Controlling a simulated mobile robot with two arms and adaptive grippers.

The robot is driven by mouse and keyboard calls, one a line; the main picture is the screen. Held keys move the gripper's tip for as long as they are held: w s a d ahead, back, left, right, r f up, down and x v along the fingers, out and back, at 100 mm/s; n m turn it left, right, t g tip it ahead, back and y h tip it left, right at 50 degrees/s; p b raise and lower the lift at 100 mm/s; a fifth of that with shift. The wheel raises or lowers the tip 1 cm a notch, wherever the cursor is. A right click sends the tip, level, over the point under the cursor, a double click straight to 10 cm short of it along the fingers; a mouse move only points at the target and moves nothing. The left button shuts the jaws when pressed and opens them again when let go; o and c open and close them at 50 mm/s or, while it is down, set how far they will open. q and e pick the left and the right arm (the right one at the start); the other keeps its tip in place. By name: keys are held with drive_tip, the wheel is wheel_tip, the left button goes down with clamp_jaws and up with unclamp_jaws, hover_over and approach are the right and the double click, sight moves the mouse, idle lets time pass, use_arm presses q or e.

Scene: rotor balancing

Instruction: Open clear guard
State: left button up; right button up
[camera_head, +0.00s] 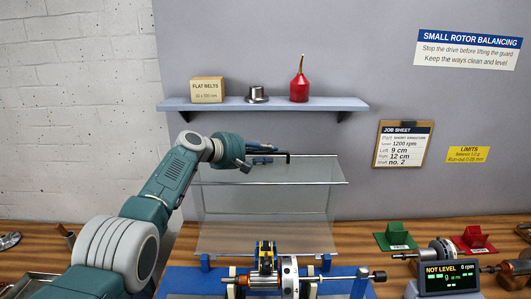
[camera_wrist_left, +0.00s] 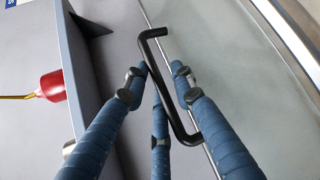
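The clear guard (camera_head: 265,202) is a see-through panel with metal rails. It stands raised behind the rotor setup, its top rail below the shelf. A black bar handle (camera_wrist_left: 172,92) sits at its rail; it shows dark in the head view (camera_head: 288,154). My right gripper is not in view.
The rotor (camera_head: 290,277) on its shaft lies below the guard. A shelf (camera_head: 345,103) with a red oil can (camera_head: 299,86) and a belt box (camera_head: 207,90) is just above my left gripper.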

use_arm(q)
drive_tip(key=shift+d+f, duration=0.15)
drive_tip(key=shift+f, duration=0.05)
drive_tip(key=shift+s+r, duration=0.1)
drive_tip(key=shift+s+a+r, duration=0.2)
drive_tip(key=shift+a, duration=0.15)
drive_tip(key=v, duration=1)
drive_tip(key=shift+a, duration=0.35)
drive_tip(key=shift+s+a+r, duration=0.15)
drive_tip(key=shift+s, duration=0.2)
